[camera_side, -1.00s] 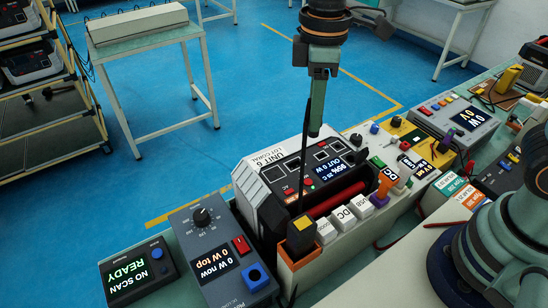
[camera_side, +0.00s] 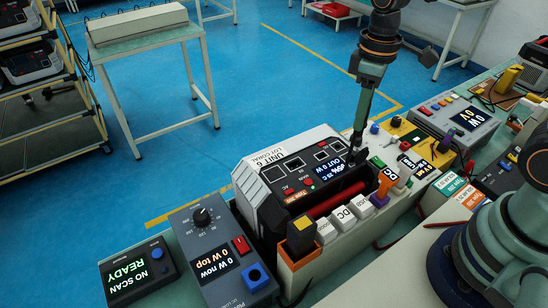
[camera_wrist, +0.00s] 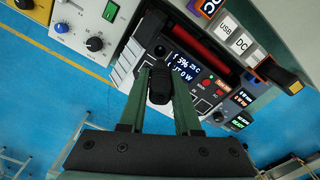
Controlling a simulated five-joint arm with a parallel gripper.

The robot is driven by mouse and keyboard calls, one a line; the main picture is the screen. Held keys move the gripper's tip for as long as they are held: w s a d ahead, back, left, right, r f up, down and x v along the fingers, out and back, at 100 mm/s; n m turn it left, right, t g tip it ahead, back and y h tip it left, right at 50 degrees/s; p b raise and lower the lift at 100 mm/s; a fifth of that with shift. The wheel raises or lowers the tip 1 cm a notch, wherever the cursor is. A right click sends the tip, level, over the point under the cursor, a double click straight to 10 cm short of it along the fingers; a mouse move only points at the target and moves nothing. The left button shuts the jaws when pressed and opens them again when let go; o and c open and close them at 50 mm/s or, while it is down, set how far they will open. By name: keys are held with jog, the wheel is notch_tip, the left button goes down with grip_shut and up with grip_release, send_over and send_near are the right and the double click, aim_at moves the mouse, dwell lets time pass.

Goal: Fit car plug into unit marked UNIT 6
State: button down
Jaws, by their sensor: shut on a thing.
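The unit marked UNIT 6 (camera_side: 262,172) is a white and dark power station on the bench, with a lit display (camera_side: 327,170) and several ports on its sloped panel. My gripper (camera_side: 356,152) is at the right end of this panel, beside the display. In the wrist view my gripper (camera_wrist: 160,92) is shut on the black car plug (camera_wrist: 160,84), which sits between the fingertips. The plug is over the panel beside the display (camera_wrist: 187,66), close to a dark round opening (camera_wrist: 160,50). Whether the plug touches the panel or is in a socket, I cannot tell.
An orange holder (camera_side: 286,265) with a black, yellow-topped block (camera_side: 300,236) stands in front of the unit. Tagged DC and USB plugs (camera_side: 343,217) line the front. A meter box (camera_side: 222,258) and a scan display (camera_side: 137,272) are at left. Another panel box (camera_side: 455,117) is at right.

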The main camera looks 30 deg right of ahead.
aim_at(357, 134)
jog(key=shift+f, duration=2.9)
jog(key=shift+f, duration=1.85)
dwell(1.2)
jog(key=c, duration=0.5)
grip_release()
jog(key=shift+c, duration=0.2)
